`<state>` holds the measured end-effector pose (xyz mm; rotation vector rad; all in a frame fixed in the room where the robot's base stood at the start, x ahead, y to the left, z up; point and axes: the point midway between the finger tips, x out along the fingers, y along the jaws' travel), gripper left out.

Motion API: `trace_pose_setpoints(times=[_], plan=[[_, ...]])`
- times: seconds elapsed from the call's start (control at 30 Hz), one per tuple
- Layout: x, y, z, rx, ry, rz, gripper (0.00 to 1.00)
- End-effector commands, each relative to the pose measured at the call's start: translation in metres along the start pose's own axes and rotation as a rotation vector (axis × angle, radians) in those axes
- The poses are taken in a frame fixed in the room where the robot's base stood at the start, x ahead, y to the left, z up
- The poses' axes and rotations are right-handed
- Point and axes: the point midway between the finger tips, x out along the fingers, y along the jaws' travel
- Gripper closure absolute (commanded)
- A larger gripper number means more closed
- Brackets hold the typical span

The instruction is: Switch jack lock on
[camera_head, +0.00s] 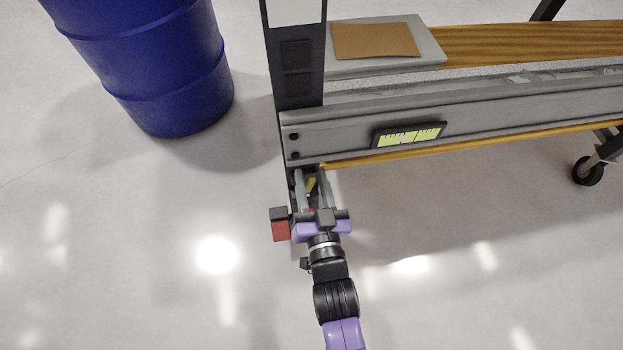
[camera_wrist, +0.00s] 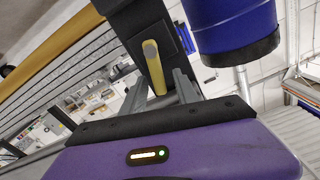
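The jack lock shows as a yellow lever (camera_wrist: 154,68) on a dark post in the wrist view. In the head view only a small yellow bit of it (camera_head: 312,186) shows, low at the fixture's left end. My gripper (camera_head: 312,178) is open, with its two grey fingers apart and pointing at the post. In the wrist view the fingers of my gripper (camera_wrist: 160,82) stand on either side of the lever's lower part. I cannot tell how deep the lever lies between them, and no contact is clear.
The mirror fixture (camera_head: 350,138) runs to the right, with a level gauge (camera_head: 410,134) on its grey beam. Its dark post (camera_head: 297,70) rises at the left end. A blue barrel (camera_head: 160,70) stands at upper left. A caster (camera_head: 588,171) is at far right. Open floor lies in front.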

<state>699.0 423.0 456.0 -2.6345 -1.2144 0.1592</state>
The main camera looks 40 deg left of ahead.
Motion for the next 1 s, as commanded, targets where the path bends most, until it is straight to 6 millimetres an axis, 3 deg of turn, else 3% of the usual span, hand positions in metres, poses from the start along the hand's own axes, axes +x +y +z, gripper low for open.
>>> trace_pose_setpoints(times=[0.03, 0.2, 0.23, 0.53, 1.0], plan=[[0.000, 0.000, 0.000, 0.000, 0.000, 0.000, 0.64], [0.000, 0.000, 0.000, 0.000, 0.000, 0.000, 0.97], [0.000, 0.000, 0.000, 0.000, 0.000, 0.000, 1.00], [-0.001, -0.001, -0.001, -0.027, 0.000, 0.001, 1.00], [-0.001, -0.011, 0.002, -0.262, -0.001, 0.001, 1.00]])
